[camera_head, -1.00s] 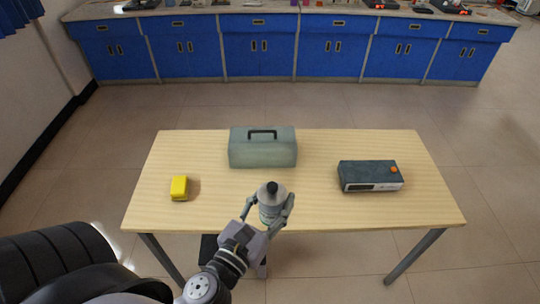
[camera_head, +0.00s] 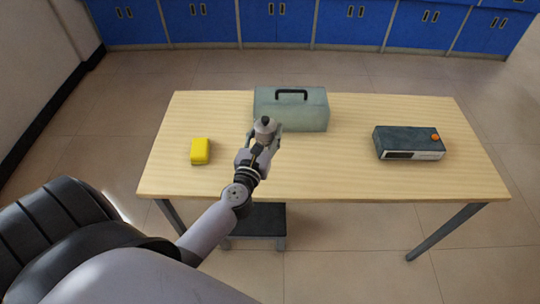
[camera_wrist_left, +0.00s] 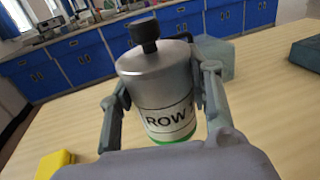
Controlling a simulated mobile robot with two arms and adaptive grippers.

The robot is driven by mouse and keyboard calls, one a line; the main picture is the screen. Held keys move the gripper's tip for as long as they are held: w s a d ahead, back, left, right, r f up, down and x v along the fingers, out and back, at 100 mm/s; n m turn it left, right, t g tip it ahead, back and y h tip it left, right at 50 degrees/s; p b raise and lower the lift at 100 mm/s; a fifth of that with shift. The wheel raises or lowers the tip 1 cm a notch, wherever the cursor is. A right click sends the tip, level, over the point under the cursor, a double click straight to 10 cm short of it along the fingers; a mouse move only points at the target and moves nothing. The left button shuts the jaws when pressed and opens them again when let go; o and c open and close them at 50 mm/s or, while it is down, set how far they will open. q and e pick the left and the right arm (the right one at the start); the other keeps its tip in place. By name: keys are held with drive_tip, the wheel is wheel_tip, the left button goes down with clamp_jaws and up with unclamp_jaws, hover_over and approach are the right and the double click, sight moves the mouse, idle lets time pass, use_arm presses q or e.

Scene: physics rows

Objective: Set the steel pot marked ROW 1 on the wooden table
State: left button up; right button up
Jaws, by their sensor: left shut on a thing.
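The steel pot (camera_wrist_left: 158,85) is a grey metal cylinder with a black knob, a white label reading ROW and a partly hidden mark, and a green band at its base. My left gripper (camera_head: 264,138) is shut on it, one finger on each side, in the wrist view too (camera_wrist_left: 162,98). The pot (camera_head: 266,127) is upright or nearly so, over the wooden table (camera_head: 330,180), in front of the toolbox. I cannot tell whether its base touches the tabletop. My right gripper is not in view.
A grey-green toolbox (camera_head: 291,110) stands at the back middle of the table. A yellow block (camera_head: 200,151) lies to the left and a dark device with an orange knob (camera_head: 408,143) to the right. The front right of the tabletop is clear. A low dark stand (camera_head: 257,222) is under the table's front edge.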

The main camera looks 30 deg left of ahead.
sight(266, 145)
use_arm(q)
wheel_tip(266, 145, down, 4)
drive_tip(key=shift+f+b, duration=0.1)
drive_tip(key=shift+b, duration=0.75)
drive_tip(key=shift+f, duration=0.5)
wheel_tip(266, 145, down, 4)
drive_tip(key=b, duration=0.2)
drive_tip(key=shift+f+b, duration=0.1)
drive_tip(key=shift+b, duration=0.25)
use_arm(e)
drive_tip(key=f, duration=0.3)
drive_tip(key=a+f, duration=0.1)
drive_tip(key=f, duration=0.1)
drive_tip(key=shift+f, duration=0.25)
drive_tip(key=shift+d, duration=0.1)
use_arm(q)
drive_tip(key=o, duration=0.9)
drive_tip(key=shift+f, duration=0.2)
drive_tip(key=o, duration=0.5)
drive_tip(key=shift+r, duration=0.1)
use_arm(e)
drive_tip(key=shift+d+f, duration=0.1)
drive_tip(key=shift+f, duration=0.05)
